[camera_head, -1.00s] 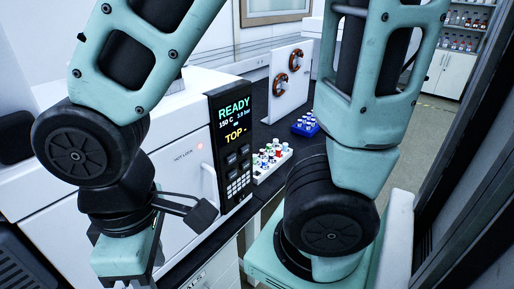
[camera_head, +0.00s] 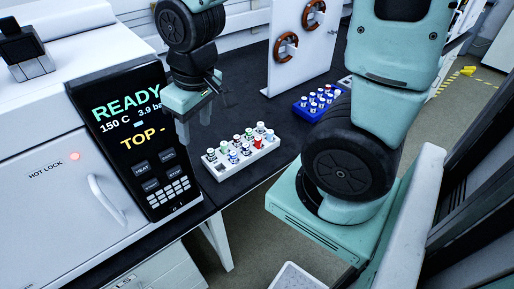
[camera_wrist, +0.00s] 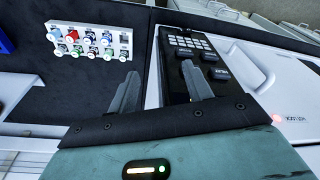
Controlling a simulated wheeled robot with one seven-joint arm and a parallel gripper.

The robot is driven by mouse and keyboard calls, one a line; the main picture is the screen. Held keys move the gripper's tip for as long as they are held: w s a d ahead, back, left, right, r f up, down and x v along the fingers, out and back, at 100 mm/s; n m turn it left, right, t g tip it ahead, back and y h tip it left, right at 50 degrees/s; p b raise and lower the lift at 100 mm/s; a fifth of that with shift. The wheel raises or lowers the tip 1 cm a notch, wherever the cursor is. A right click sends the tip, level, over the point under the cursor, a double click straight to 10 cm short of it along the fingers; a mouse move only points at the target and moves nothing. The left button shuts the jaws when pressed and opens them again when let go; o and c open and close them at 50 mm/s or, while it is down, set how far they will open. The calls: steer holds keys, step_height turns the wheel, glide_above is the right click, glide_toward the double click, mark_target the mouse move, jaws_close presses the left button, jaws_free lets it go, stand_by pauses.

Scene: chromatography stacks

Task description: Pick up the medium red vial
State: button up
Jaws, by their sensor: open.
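A white rack (camera_head: 222,172) on the dark bench holds several small vials with red, green, blue and white caps. A red vial (camera_head: 258,142) stands toward the rack's right end in the head view. A red-capped vial (camera_wrist: 72,36) also shows at the left of the rack in the wrist view. Vial sizes are hard to tell at this scale. My gripper (camera_head: 194,122) is open and empty, fingers down, above the bench just left of the rack. In the wrist view my gripper (camera_wrist: 159,71) has its fingers apart, with the rack beyond and to the left.
The instrument with the READY screen (camera_head: 130,120) stands left of the rack, close to my gripper. A blue rack (camera_head: 302,109) of vials sits farther back on the right. A white upright panel with brown rings (camera_head: 286,48) stands behind. Dark bench between is clear.

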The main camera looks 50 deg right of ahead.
steer(key=w+d+f, duration=0.2)
steer(key=d, duration=0.4)
steer(key=n+g, duration=0.2)
steer(key=n, duration=0.2)
glide_above(257, 138)
step_height(257, 138, down, 9)
step_height(257, 138, down, 18)
steer(key=shift+s+r+b, duration=0.1)
steer(key=shift+r+b, duration=0.15)
steer(key=shift+b, duration=0.35)
steer(key=c, duration=1.1)
